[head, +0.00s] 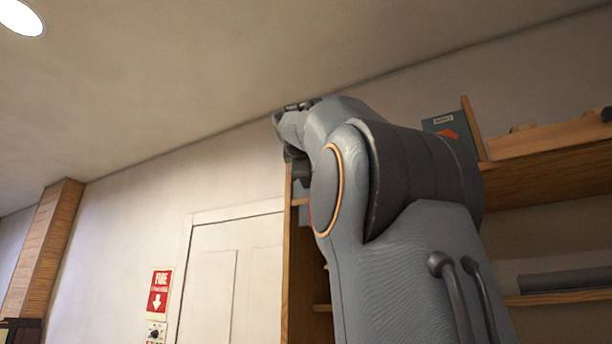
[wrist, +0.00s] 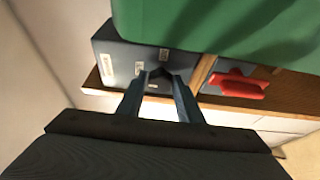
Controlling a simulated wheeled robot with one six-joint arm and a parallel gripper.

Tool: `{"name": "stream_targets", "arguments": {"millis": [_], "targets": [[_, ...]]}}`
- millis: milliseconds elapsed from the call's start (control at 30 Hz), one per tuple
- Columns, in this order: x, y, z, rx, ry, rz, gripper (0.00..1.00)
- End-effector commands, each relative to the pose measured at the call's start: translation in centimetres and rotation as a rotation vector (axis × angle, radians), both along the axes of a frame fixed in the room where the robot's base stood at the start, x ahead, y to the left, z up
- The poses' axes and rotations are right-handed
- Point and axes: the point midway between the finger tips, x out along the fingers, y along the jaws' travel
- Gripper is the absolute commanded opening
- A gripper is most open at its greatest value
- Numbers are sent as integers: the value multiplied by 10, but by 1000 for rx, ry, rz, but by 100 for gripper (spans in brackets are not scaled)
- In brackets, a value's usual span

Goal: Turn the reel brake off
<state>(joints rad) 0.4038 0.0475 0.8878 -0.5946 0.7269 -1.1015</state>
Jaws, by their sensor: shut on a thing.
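In the wrist view, a blue-grey box (wrist: 118,62) with several pale labels sits on a wooden shelf. My gripper (wrist: 161,76) reaches to the front of this box, its two fingers close together around a small dark part (wrist: 160,71) there. The fingers hide most of that part, so its shape and setting are unclear. I cannot tell for sure whether it is the reel brake. A red handle-like piece (wrist: 236,85) on a grey base lies to the right, apart from the fingers. In the head view my arm hides the gripper's fingertips.
A large green object (wrist: 215,25) covers the top of the wrist view. In the head view, a wooden shelf unit (head: 545,180) stands behind my arm, with a grey box (head: 440,124) on top. A white door (head: 230,285) and red fire sign (head: 159,291) are left.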

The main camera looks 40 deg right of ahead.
Motion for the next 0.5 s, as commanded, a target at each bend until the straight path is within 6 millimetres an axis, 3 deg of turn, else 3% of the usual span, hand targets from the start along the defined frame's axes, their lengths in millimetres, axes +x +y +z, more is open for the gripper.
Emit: {"name": "stream_targets", "arguments": {"millis": [467, 500], "targets": [[0, 0, 0, -8, 16, -1, 10], [0, 0, 0, -8, 16, -1, 34]]}}
